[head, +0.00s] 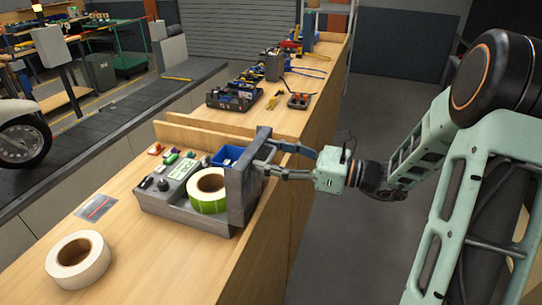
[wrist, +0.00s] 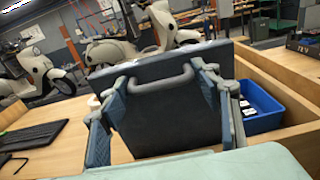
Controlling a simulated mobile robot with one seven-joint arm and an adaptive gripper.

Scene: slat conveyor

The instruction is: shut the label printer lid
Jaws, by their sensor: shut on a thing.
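The label printer (head: 165,188) is a grey box on the wooden bench, with buttons and a small display. A roll of white labels with a green edge (head: 208,194) sits in its open bay. Its dark grey lid (head: 243,190) stands raised, roughly upright, on the printer's right side; it fills the middle of the wrist view (wrist: 172,122). My gripper (head: 264,160) reaches the lid from the right. In the wrist view its fingers (wrist: 165,84) are on either side of the lid's grey bar handle (wrist: 162,84), shut on it. The lid's far face is hidden there.
A blue bin (head: 226,156) stands close behind the lid, also in the wrist view (wrist: 262,110). A loose white roll (head: 78,261) and a flat pouch (head: 96,207) lie on the bench. A low wooden wall (head: 190,137) runs behind the printer. Floor right of the bench is clear.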

